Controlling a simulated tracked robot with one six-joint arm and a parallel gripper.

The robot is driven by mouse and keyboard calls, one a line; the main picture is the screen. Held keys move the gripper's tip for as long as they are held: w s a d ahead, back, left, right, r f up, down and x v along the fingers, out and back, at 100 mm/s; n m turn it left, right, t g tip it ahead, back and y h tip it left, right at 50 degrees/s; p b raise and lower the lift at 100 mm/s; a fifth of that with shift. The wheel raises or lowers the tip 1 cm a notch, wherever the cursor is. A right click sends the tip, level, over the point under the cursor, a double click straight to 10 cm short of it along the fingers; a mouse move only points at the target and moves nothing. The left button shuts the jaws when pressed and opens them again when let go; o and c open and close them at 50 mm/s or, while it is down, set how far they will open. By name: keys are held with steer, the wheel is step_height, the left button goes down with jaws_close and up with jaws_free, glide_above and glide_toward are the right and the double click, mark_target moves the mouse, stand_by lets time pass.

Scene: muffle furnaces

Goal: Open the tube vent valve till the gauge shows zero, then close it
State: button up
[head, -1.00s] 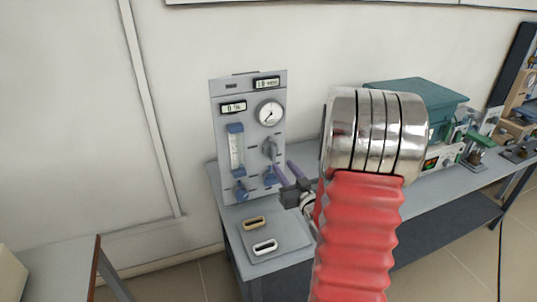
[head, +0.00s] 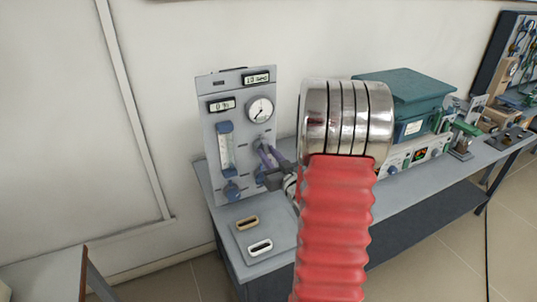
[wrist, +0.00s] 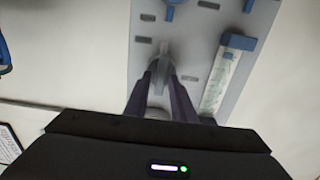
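The grey valve panel (head: 211,150) stands upright at the left end of the bench. Its round dial gauge (head: 260,109) is at the upper right; the needle reading is too small to read surely. A grey valve knob (head: 264,139) sits below the gauge. My gripper (head: 266,154) is at this knob, its two dark fingers apart. In the wrist view, which shows the panel upside down, the fingers of my gripper (wrist: 161,80) point at the grey knob (wrist: 160,65), one to each side. I cannot tell whether they touch it. No valve label is readable.
A teal-topped furnace (head: 405,95) stands to the right.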

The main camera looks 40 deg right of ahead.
jaws_close()
steer(key=shift+d, duration=0.1)
steer(key=shift+n, duration=0.4)
steer(key=n, duration=1.1)
steer(key=a+f+n, duration=0.1)
steer(key=n, duration=0.5)
steer(key=shift+w, duration=0.1)
steer(key=shift+a+n, duration=0.1)
steer(key=shift+n, duration=0.2)
